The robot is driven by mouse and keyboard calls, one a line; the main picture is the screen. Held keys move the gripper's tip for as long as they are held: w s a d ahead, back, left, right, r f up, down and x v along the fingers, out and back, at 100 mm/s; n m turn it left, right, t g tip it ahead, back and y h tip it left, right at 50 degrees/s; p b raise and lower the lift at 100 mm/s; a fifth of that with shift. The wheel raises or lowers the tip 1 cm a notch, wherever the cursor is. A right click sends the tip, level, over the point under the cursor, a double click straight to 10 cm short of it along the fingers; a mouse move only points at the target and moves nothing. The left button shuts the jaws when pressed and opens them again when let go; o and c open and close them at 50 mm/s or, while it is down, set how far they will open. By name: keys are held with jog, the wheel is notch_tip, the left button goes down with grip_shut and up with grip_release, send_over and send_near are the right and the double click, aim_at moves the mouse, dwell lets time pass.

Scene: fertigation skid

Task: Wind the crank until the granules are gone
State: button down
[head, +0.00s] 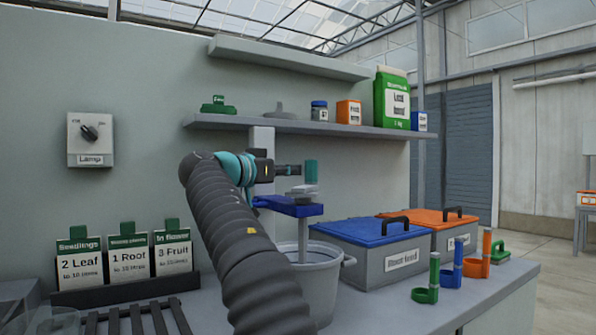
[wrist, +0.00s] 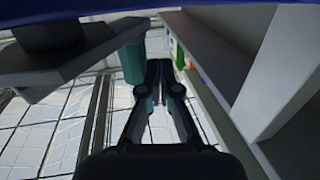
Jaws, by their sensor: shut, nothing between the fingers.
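The crank (head: 301,190) is a grey arm with an upright green handle (head: 311,171), on top of a blue mill body (head: 290,207). A grey bucket (head: 318,285) stands below it. My gripper (head: 299,171) points sideways at the handle from the left. In the wrist view my gripper (wrist: 156,72) is shut and empty, with the green handle (wrist: 132,62) beside its fingertips; I cannot tell whether they touch. The grey crank arm (wrist: 70,60) shows at the upper left there. No granules are visible; the mill's inside and much of the bucket are hidden.
A shelf (head: 290,125) with packets and jars runs above and behind the crank. Blue-lidded (head: 365,231) and orange-lidded (head: 432,217) boxes stand right of the bucket. Colored scoops stand at the right. Card holders (head: 125,265) and a slatted rack (head: 140,318) are at left.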

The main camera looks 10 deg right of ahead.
jog(key=v, duration=0.9)
jog(key=shift+s+a, duration=0.15)
dwell(0.6)
